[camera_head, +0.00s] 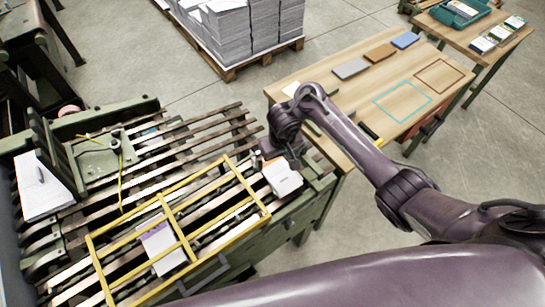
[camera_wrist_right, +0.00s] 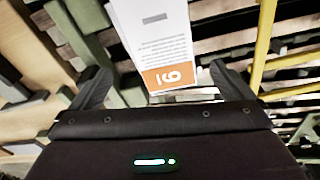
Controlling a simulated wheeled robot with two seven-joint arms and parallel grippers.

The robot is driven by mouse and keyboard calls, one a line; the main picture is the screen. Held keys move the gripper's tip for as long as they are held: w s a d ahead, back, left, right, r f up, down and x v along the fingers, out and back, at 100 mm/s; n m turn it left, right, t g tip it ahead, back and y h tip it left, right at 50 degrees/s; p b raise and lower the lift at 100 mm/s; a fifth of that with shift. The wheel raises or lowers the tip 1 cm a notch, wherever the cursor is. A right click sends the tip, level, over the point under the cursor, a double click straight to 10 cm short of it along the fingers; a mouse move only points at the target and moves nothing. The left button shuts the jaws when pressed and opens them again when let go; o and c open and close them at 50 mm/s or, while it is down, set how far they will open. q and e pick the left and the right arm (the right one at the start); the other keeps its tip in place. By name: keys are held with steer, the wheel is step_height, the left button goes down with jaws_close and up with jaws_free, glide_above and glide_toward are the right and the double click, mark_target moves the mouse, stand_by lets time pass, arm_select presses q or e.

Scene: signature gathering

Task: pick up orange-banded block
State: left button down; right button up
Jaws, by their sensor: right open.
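The orange-banded block (camera_head: 283,178) is a white printed block on the right end of the slatted bench, just outside the yellow frame. In the right wrist view the block (camera_wrist_right: 150,38) shows small print and an orange band with a number at its near end. My right gripper (camera_head: 272,157) is at the block's far-left side in the head view. In the wrist view its two dark fingers (camera_wrist_right: 160,77) are spread apart, with the banded end between them. I cannot tell whether they touch it. My left gripper is out of view.
The yellow frame (camera_head: 172,206) lies across the slats (camera_head: 205,150), with a purple-banded white block (camera_head: 160,243) within it. A wooden table (camera_head: 345,98) with outlined areas stands right, near my right arm.

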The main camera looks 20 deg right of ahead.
mark_target(278, 169)
steer(key=shift+f+b, duration=0.5)
steer(key=shift+f, duration=0.35)
steer(key=f, duration=0.1)
steer(key=f+b, duration=0.1)
steer(key=f, duration=0.1)
steer(key=shift+s, duration=0.2)
steer(key=shift+w+f+b, duration=0.2)
steer(key=shift+f+b, duration=0.1)
steer(key=shift+f, duration=0.25)
steer(key=shift+w+f+b, duration=0.15)
steer(key=shift+f+b, duration=0.1)
steer(key=shift+f, duration=0.5)
steer(key=c, duration=0.3)
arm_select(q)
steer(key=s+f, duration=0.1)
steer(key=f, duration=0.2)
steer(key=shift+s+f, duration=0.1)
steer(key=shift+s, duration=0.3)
arm_select(e)
steer(key=c, duration=0.8)
